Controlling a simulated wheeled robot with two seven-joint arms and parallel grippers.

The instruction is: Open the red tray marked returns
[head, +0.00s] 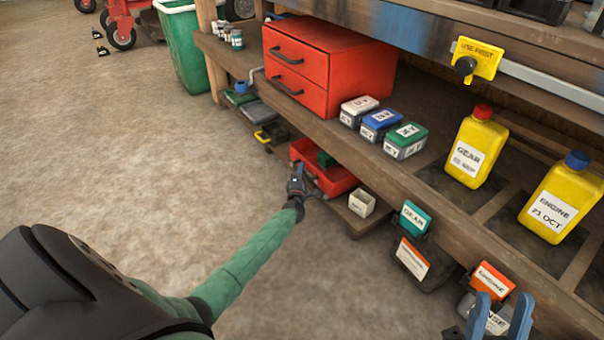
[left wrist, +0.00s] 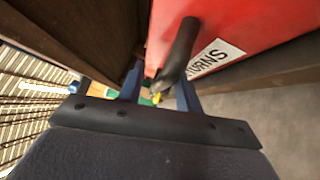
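The red tray (head: 338,182) sits on the low shelf in the head view, with a green item inside it. In the left wrist view the tray's red front (left wrist: 228,22) fills the top, with a white label (left wrist: 215,58) partly readable as "URNS". A dark bar handle (left wrist: 182,45) stands out from that front. My left gripper (head: 297,182) is at the tray's front, its blue fingers (left wrist: 160,80) on either side of the handle, with a gap visible; contact is unclear. My right gripper (head: 505,297) is open and empty at the lower right.
A red two-drawer cabinet (head: 325,62) and labelled boxes (head: 380,122) stand on the bench shelf above. A small white bin (head: 362,203) is right of the tray. Hanging bins (head: 425,262) are further right.

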